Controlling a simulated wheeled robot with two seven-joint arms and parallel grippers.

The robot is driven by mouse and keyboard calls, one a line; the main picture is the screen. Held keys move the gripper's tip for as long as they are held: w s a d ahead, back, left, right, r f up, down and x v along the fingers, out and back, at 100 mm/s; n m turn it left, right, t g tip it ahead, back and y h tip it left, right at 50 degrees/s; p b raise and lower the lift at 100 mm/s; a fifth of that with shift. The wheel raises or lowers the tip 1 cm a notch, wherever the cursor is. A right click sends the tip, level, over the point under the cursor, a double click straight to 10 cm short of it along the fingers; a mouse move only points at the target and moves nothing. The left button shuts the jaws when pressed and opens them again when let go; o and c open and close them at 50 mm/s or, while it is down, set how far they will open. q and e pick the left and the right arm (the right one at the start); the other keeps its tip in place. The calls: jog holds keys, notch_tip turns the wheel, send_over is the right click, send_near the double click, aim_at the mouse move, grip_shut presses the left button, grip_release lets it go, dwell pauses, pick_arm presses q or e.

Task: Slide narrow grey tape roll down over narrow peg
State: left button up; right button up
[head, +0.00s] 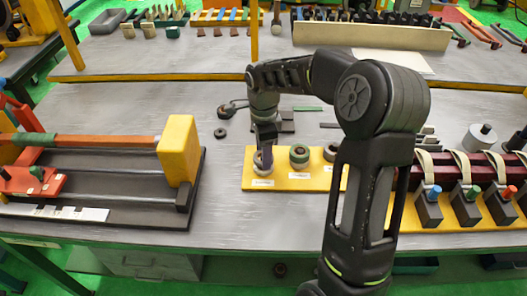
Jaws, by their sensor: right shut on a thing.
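My right gripper (264,156) points down over the left end of the yellow peg board (275,183). A second roll, dark with a greenish top (299,155), sits on the board to the right. My left gripper is not in view.
My right forearm covers the right end of the board. A small dark ring (220,132) lies on the grey table behind left. A red-and-yellow fixture (180,150) stands at left. A maroon rack with white straps (470,165) stands at right. The table's front middle is clear.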

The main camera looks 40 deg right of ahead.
jog(key=o, duration=1.4)
notch_tip(320, 180, up, 8)
jog(key=shift+f+b, duration=0.1)
jog(key=shift+b, duration=0.4)
